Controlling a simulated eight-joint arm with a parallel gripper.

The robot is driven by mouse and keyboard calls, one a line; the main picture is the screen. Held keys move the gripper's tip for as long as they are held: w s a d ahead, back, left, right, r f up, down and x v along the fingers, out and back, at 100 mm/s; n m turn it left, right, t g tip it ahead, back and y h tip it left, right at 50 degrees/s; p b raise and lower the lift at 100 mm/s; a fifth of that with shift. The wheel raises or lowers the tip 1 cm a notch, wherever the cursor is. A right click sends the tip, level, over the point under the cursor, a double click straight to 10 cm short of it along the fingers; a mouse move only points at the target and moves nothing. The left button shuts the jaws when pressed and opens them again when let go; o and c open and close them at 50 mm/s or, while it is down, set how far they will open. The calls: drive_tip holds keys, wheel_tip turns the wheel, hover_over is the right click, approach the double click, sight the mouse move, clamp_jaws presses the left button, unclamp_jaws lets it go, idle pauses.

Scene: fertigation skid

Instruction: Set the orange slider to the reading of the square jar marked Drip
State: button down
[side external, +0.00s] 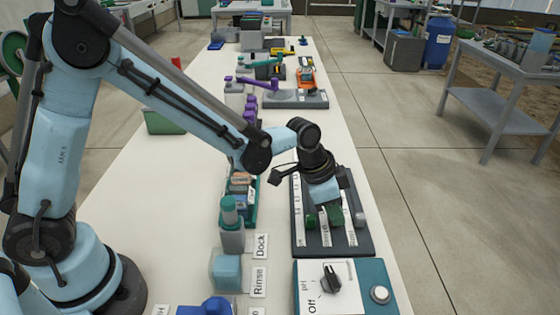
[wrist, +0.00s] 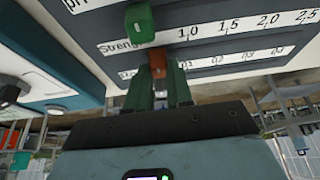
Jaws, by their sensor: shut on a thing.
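The orange slider (wrist: 158,71) shows in the wrist view between my gripper's two green fingers. It sits on the scale strip nearest the fingers, toward the low-number end; its exact reading is too small to tell. My gripper (wrist: 159,80) is shut on it. In the side view my gripper (side external: 323,216) is down at the near part of the dark slider panel (side external: 363,246), and the orange slider cannot be made out there. I cannot find a jar marked Drip; the readable labels by the containers say Dock (side external: 261,246) and Rinse (side external: 259,282).
A green slider (wrist: 139,22) sits on the neighbouring Strength scale, close to my fingers. A pH knob (side external: 331,279) and a round button (side external: 380,294) stand on the nearer box. A teal-capped bottle (side external: 231,235) and light-blue square jar (side external: 226,271) stand left of the panel.

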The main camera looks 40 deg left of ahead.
drive_tip(key=w+a, duration=1.1)
drive_tip(key=shift+w+a, duration=0.15)
drive_tip(key=shift+a, duration=0.05)
drive_tip(key=c, duration=1)
unclamp_jaws()
drive_tip(key=shift+r, duration=0.1)
drive_tip(key=v, duration=1.2)
